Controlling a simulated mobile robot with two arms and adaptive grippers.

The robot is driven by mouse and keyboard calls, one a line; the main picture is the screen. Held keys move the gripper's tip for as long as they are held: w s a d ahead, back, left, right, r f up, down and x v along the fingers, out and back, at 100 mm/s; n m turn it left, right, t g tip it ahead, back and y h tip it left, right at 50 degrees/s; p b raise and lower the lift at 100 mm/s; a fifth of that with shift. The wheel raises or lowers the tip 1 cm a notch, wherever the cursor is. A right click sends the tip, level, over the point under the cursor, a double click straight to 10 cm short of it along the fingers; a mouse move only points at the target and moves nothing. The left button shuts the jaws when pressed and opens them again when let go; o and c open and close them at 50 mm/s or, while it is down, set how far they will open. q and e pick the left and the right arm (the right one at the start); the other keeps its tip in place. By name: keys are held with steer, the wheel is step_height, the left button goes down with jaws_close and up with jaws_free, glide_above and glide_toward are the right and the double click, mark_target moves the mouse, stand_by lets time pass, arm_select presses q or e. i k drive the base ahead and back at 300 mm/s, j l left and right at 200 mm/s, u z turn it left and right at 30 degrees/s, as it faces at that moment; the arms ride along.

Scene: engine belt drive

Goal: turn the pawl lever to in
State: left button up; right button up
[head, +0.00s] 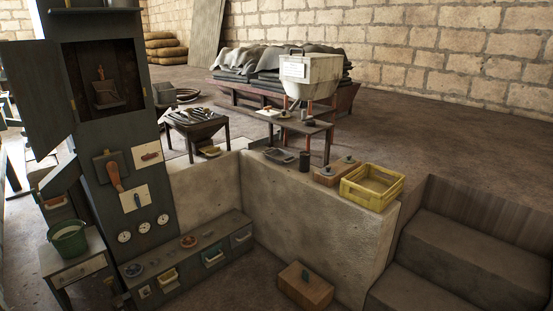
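On the dark upright panel at the left of the head view are three small plates with handles. One has a long orange-brown lever (115,177), which hangs down and slightly to the right. A white plate to its right bears a short red handle (149,156), lying nearly level. Neither of my grippers is in view.
Round dials (144,227) sit below the handles. An open cabinet door (38,95) juts out left of the panel. A green bucket (68,238) stands on a small table at lower left. A low shelf (190,255) runs along the pit wall; a yellow crate (371,187) sits on the ledge.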

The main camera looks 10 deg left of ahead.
mark_target(147, 156)
steer(key=i+u, duration=0.6)
steer(key=u, duration=0.2)
steer(key=i+l+u, duration=0.1)
steer(key=i+u, duration=0.25)
steer(key=i+j, duration=0.15)
steer(key=i, duration=0.3)
steer(key=i+j+u, duration=0.1)
steer(key=i, duration=0.4)
steer(key=i+j, duration=0.15)
steer(key=i, duration=0.3)
steer(key=j+u, duration=0.05)
